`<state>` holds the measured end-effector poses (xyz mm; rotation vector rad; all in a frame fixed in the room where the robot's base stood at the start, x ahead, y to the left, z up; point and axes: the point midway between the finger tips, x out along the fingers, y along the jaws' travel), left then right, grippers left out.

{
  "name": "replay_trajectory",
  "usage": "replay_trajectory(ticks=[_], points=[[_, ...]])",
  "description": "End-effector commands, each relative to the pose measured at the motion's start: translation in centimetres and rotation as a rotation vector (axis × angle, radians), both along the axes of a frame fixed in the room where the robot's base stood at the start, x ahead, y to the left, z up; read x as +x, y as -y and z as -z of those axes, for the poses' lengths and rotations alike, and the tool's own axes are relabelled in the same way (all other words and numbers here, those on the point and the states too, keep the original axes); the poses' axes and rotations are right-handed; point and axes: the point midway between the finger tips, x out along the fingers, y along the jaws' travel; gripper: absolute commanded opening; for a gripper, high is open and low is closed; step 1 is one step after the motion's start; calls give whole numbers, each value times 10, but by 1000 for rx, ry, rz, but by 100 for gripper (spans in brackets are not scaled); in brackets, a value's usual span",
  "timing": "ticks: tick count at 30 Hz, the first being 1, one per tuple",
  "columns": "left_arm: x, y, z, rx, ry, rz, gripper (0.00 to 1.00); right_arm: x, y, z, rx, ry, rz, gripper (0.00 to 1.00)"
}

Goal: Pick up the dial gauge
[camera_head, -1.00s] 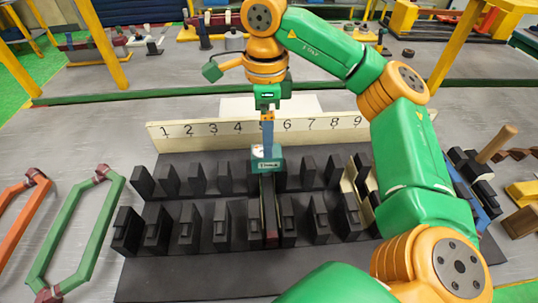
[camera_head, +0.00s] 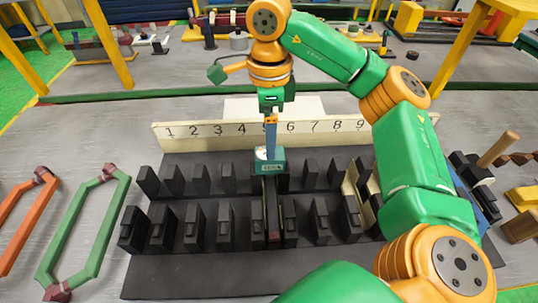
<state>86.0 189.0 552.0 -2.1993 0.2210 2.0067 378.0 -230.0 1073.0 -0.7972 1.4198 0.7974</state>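The dial gauge (camera_head: 269,163) is a small teal block with a white round face on top and a blue upright stem. It stands at the back end of a long dark bar lying between the middle black blocks. My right arm reaches over from the right, and its gripper (camera_head: 270,116) points straight down at the top of the blue stem. The fingertips meet the stem, but they are too small to tell whether they are closed on it. My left gripper is out of view.
Two rows of black upright blocks (camera_head: 194,227) stand on a dark base around the gauge. A white numbered strip (camera_head: 190,133) runs behind them. Green (camera_head: 70,228) and orange coil frames lie at the left. Wooden parts and tools lie at the right.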

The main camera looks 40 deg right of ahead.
Motion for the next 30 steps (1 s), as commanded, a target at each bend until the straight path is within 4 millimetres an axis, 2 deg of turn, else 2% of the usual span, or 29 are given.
replay_trajectory(ticks=[1, 5, 10, 13, 20, 21, 30], points=[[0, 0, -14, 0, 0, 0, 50, -1, -1, -9, 1, -4, 0, 88], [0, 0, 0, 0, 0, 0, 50, -1, 0, 15, 1, -4, 1, 88], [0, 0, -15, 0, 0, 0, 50, 0, 3, 41, -1, -6, 2, 88], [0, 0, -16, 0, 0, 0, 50, 1, 2, 60, 0, -4, 3, 88], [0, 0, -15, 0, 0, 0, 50, 2, 2, 67, 0, 0, 2, 88], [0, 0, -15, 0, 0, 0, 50, 2, 2, 67, 0, 0, 2, 85], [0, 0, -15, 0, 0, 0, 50, 2, 2, 67, 0, 0, 2, 4]])
